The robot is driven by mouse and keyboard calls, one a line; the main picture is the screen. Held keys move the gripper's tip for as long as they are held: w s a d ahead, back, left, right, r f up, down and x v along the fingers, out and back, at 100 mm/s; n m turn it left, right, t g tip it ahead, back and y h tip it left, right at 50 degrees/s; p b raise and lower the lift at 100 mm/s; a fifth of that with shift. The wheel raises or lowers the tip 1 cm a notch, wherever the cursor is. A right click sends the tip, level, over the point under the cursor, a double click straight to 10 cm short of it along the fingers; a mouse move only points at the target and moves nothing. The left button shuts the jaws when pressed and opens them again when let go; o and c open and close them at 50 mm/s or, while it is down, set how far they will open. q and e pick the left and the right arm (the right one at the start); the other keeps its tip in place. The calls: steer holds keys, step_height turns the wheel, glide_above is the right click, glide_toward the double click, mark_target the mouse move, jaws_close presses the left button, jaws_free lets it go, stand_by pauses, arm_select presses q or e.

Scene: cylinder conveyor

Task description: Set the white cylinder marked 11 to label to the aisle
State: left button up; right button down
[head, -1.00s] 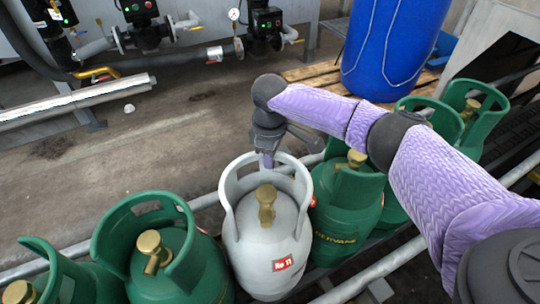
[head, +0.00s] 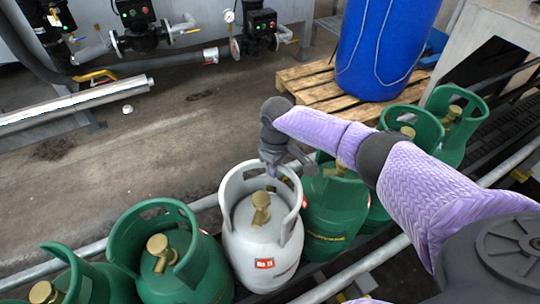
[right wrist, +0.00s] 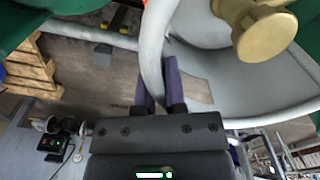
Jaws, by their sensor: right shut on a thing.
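The white cylinder (head: 262,243) with a red "No 11" label (head: 264,263) stands upright in a row of green cylinders, with its label facing me. It has a brass valve (head: 261,208) inside a white collar. My right gripper (head: 272,168) is at the far side of this collar. In the right wrist view, its two fingers (right wrist: 160,88) are shut on the collar rim (right wrist: 152,55), one on each side, with the brass valve (right wrist: 252,25) at upper right. The fingertips are partly hidden in the head view. My left gripper is not in view.
A green cylinder (head: 335,215) stands close on the right and another (head: 180,265) close on the left. Rails (head: 365,268) run along the row. Bare floor (head: 150,150) lies beyond it. A blue barrel (head: 385,45) on a wooden pallet (head: 320,88) stands behind.

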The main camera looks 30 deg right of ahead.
mark_target(290, 169)
steer(key=s+m+p, duration=0.1)
steer(key=p, duration=0.1)
steer(key=s+d+m+p, duration=0.1)
steer(key=m+p, duration=0.1)
steer(key=shift+s+d+r+m, duration=0.15)
steer(key=shift+s+r+m, duration=0.05)
steer(key=shift+m, duration=0.1)
steer(key=shift+s+m+p, duration=0.15)
steer(key=shift+m+p, duration=0.15)
steer(key=shift+p, duration=0.25)
steer(key=shift+s+d+f+m+p, duration=0.1)
steer(key=shift+s+m+p, duration=0.1)
steer(key=shift+m+p, duration=0.15)
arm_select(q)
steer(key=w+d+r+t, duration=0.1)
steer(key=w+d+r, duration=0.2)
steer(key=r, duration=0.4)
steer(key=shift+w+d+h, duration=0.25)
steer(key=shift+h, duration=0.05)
arm_select(e)
steer(key=shift+s, duration=0.15)
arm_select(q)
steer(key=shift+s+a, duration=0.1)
arm_select(e)
steer(key=shift+f, duration=0.1)
